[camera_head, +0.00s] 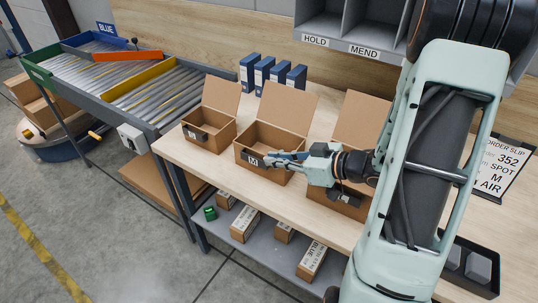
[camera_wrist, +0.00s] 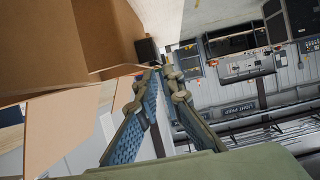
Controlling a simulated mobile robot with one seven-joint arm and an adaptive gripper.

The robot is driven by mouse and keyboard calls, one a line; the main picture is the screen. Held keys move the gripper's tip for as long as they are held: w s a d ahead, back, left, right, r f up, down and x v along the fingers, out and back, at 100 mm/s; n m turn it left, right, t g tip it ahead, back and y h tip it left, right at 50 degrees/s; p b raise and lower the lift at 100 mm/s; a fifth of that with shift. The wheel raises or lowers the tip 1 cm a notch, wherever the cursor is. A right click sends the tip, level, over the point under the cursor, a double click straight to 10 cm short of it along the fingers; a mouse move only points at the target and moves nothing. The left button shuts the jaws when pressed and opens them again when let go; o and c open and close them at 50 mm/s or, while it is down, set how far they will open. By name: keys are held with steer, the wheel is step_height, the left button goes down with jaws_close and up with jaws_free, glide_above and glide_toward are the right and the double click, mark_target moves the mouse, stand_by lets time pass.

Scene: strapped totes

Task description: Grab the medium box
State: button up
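Three open brown boxes with raised lids stand in a row on the wooden bench. The middle one, of medium size, is the medium box (camera_head: 262,136), with a black part and a white label on its front. My gripper (camera_head: 274,159) is at that front, partly covering it. In the wrist view my gripper's two blue-padded fingers (camera_wrist: 163,72) run close together at the tips, just below a black block (camera_wrist: 147,50) beside a brown box wall (camera_wrist: 100,35). I cannot tell whether they are apart or touch the block.
The small box (camera_head: 206,130) stands left. The larger box (camera_head: 352,132) stands right, partly behind my arm. Blue binders (camera_head: 265,75) stand behind. A roller conveyor (camera_head: 150,92) adjoins the bench (camera_head: 190,158) at left. Several cartons lie on the lower shelf (camera_head: 262,245).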

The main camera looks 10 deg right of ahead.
mark_target(260, 157)
steer(key=x, duration=0.5)
steer(key=shift+w+a+f, duration=0.15)
steer(key=shift+w+f, duration=0.05)
jaws_close()
steer(key=shift+r, duration=0.15)
